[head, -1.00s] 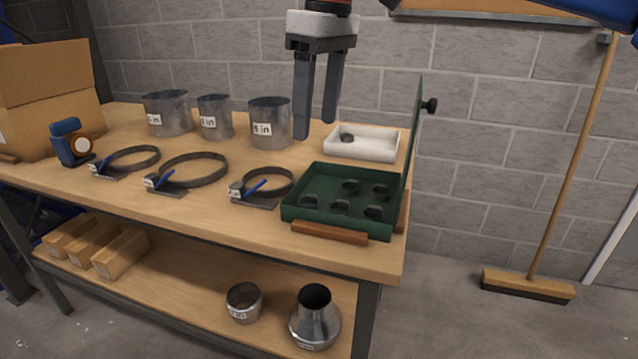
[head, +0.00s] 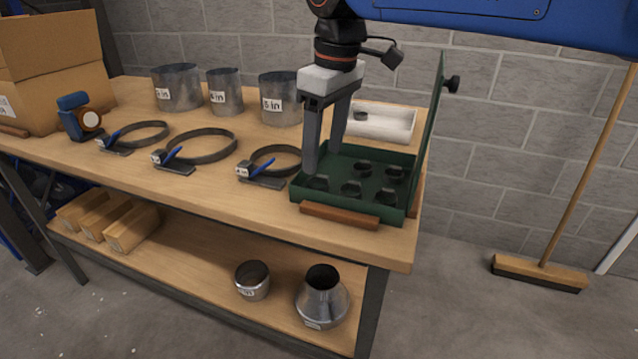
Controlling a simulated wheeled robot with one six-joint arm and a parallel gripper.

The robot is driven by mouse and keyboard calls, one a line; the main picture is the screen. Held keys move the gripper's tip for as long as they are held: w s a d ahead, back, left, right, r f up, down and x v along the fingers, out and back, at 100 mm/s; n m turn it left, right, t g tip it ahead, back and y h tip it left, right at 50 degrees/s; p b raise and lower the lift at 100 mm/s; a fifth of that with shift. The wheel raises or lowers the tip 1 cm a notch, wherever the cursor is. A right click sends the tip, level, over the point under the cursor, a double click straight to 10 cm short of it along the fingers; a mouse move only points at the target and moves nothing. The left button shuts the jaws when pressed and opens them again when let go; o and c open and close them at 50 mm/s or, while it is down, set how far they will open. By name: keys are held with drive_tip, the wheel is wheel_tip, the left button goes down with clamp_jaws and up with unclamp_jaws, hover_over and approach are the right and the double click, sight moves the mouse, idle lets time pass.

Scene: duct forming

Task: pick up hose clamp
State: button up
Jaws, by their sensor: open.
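The small dark clamp-like pieces, which I take to be hose clamps, lie in an open green case (head: 392,213) at the table's right end. Several show in it, such as one at the front middle (head: 351,189), one at the front right (head: 386,195) and one at the back (head: 394,172). My gripper (head: 322,163) is open and empty, pointing down over the case's left part. Its left finger appears just above the front-left piece (head: 317,183); contact cannot be told.
The case's green lid (head: 432,125) stands upright on the right. Large ring bands with blue handles (head: 203,147) lie to the left. Metal duct collars (head: 279,98) stand behind. A cardboard box (head: 50,60) is at far left.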

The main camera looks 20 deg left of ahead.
sight(320, 180)
drive_tip(key=shift+w+a+f, duration=0.1)
drive_tip(key=shift+a+f, duration=0.1)
drive_tip(key=shift+f, duration=1.25)
drive_tip(key=shift+w+a+f, duration=0.1)
drive_tip(key=shift+a+f, duration=0.05)
drive_tip(key=shift+f, duration=1.3)
drive_tip(key=c, duration=1.1)
